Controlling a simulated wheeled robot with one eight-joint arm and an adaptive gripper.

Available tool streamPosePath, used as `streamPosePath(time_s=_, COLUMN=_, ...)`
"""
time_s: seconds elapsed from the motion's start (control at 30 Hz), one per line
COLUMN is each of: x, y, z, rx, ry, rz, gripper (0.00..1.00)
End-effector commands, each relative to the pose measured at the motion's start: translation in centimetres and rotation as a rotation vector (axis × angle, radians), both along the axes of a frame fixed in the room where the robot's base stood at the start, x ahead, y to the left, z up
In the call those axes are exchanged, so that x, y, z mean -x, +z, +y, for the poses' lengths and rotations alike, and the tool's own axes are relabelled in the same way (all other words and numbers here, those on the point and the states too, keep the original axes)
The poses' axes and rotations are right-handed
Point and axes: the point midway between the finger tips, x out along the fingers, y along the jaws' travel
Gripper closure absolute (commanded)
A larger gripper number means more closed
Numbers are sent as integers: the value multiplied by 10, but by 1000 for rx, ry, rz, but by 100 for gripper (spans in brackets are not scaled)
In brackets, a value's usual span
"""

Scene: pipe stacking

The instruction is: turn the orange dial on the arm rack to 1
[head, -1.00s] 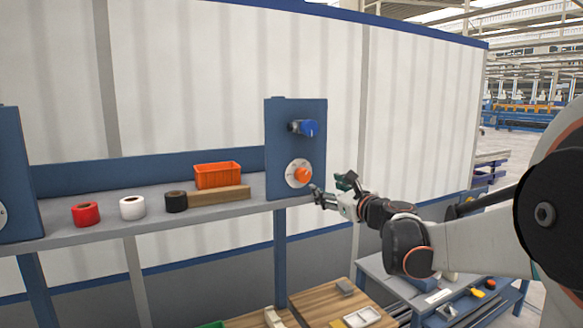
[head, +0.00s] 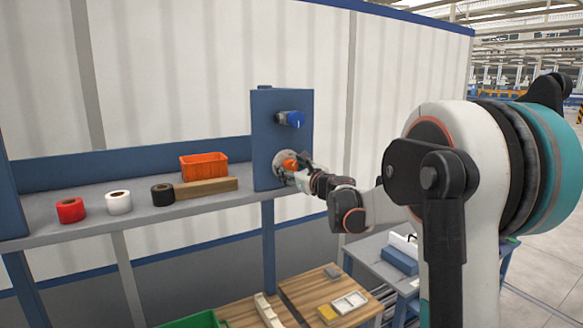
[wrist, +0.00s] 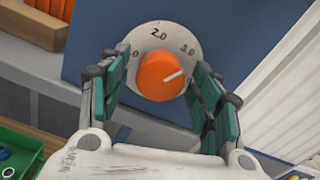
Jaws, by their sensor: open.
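The orange dial (head: 290,164) sits on a round pale scale plate (head: 279,160) low on the blue rack panel (head: 265,125). In the wrist view the dial (wrist: 160,76) has a white pointer line toward the right, just below the 3.0 mark. The 2.0 mark is at the top; the left mark is partly hidden by a finger. My gripper (wrist: 160,90) is open, with one green-padded finger on each side of the dial. A gap shows between the dial and each finger. In the head view my gripper (head: 300,172) is at the dial and partly covers it.
A blue knob (head: 291,119) sticks out above the dial. The shelf (head: 140,214) to the left holds an orange bin (head: 203,166), a wooden block (head: 208,187) and red, white and black tape rolls. A wooden table (head: 310,292) stands below.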

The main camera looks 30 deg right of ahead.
Motion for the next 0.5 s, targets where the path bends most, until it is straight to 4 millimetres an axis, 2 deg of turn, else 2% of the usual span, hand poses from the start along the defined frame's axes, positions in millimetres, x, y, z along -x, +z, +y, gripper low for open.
streamPosePath(time_s=0.3, x=-3, y=0, z=0, rx=0, ry=0, rz=0, gripper=41)
streamPosePath(time_s=0.37, x=-3, y=0, z=0, rx=0, ry=0, rz=0, gripper=53)
streamPosePath(time_s=0.5, x=-3, y=0, z=0, rx=0, ry=0, rz=0, gripper=84)
